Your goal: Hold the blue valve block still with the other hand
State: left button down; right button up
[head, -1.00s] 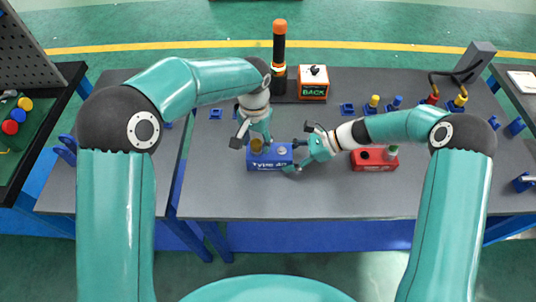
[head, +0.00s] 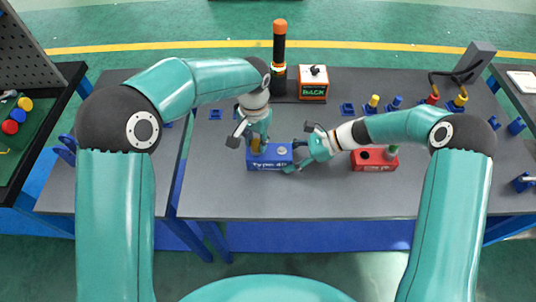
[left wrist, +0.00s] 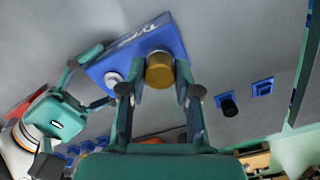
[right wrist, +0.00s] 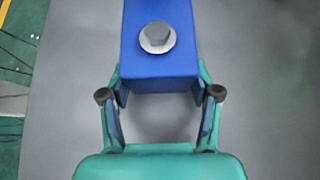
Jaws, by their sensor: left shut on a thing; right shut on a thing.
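The blue valve block (head: 268,163), lettered "Type 4" with a blurred last character, stands on the grey table in front of me. A brass knob (left wrist: 160,71) sits on its top at one end, and a grey hex bolt head on a pale washer (right wrist: 157,37) at the other. My left gripper (head: 257,139) comes from above and is shut on the brass knob, one finger on each side. My right gripper (head: 295,155) comes from the right and is shut on the bolt end of the block, a finger on each side (right wrist: 160,95).
A red block (head: 374,161) with a green knob stands to the right, under my right forearm. A black and orange beacon (head: 279,55) and an orange-white "BACK" box (head: 313,84) stand behind. Several small blue holders line the back right. The table front is clear.

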pick_arm(q)
jog(key=shift+r, duration=0.1)
dwell(0.4)
jog(key=n, duration=0.3)
jog(key=shift+n, duration=1.1)
jog(key=shift+r, duration=0.1)
jog(key=n, duration=0.2)
jog(key=shift+n, duration=1.6)
